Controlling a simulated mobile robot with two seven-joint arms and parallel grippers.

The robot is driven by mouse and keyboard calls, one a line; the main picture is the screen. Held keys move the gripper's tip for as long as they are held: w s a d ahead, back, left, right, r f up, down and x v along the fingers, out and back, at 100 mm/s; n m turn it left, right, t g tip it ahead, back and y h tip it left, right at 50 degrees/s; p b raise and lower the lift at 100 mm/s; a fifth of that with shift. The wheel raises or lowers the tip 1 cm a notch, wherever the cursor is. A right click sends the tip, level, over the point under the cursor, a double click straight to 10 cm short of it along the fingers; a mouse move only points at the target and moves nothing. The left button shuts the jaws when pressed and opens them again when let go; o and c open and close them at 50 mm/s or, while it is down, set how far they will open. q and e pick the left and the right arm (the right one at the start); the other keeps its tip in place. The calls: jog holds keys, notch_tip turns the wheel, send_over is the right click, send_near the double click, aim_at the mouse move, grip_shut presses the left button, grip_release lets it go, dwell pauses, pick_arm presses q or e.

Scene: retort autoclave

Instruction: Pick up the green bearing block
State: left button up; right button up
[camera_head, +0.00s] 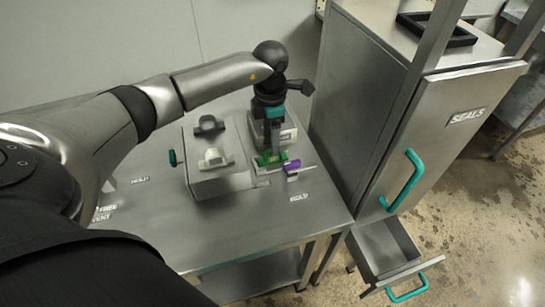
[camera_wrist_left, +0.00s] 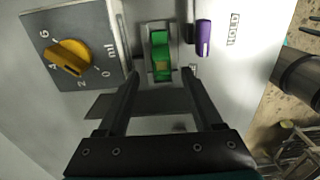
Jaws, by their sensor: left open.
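The green bearing block (camera_head: 266,160) sits on a small holder on the steel bench, below my left gripper in the head view. It also shows in the left wrist view (camera_wrist_left: 160,48), upper middle, in a pale metal seat. My left gripper (camera_head: 271,148) points down over it with jaws open. In the left wrist view the two dark fingers of the gripper (camera_wrist_left: 160,76) lie either side of the block's line, with nothing held between them. I cannot tell how much height separates the fingertips from the block. My right gripper is not in view.
A purple piece (camera_head: 292,167) lies just right of the block. A grey box with a dark block (camera_head: 209,125) and a white block (camera_head: 213,158) on top stands left. A yellow dial knob (camera_wrist_left: 68,57) is close. A SEALS cabinet (camera_head: 440,125) with an open drawer (camera_head: 385,250) stands right.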

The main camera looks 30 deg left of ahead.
aim_at(268, 160)
pick_arm(q)
jog(key=f, duration=0.5)
jog(key=shift+w+d+b, duration=0.1)
jog(key=shift+d+b, duration=0.1)
jog(key=shift+b, duration=0.2)
jog(key=shift+c, duration=0.4)
grip_shut()
